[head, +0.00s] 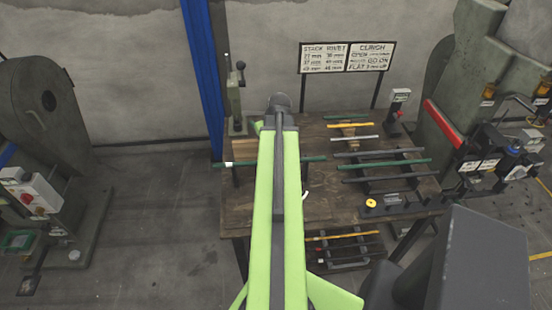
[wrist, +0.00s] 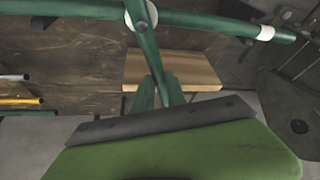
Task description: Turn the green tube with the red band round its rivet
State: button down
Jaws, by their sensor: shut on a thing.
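In the wrist view a long green tube (wrist: 80,10) runs across the top. It has a white band (wrist: 264,33) at right; I see no red band on it. A pale round rivet joint (wrist: 140,14) sits on this tube. A second green piece (wrist: 151,52) hangs from the joint towards my gripper (wrist: 160,92), which is shut on it. In the head view the long tube (head: 245,163), with a white band at its left end, lies across the table's left part, and my arm covers its middle and the gripper.
A wooden table (head: 260,215) carries several dark, green and yellow tubes (head: 385,163) at right. A light wood block (wrist: 190,70) lies near my gripper. A blue post (head: 203,75) and a lever press (head: 235,95) stand at the table's back left. Open floor lies left.

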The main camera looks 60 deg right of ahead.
jog(key=shift+s+d+m+g+h, duration=0.3)
jog(key=shift+s+d+m, duration=0.2)
jog(key=shift+m, duration=0.4)
jog(key=c, duration=1.3)
grip_release()
jog(key=shift+w, duration=0.1)
jog(key=shift+r, duration=0.1)
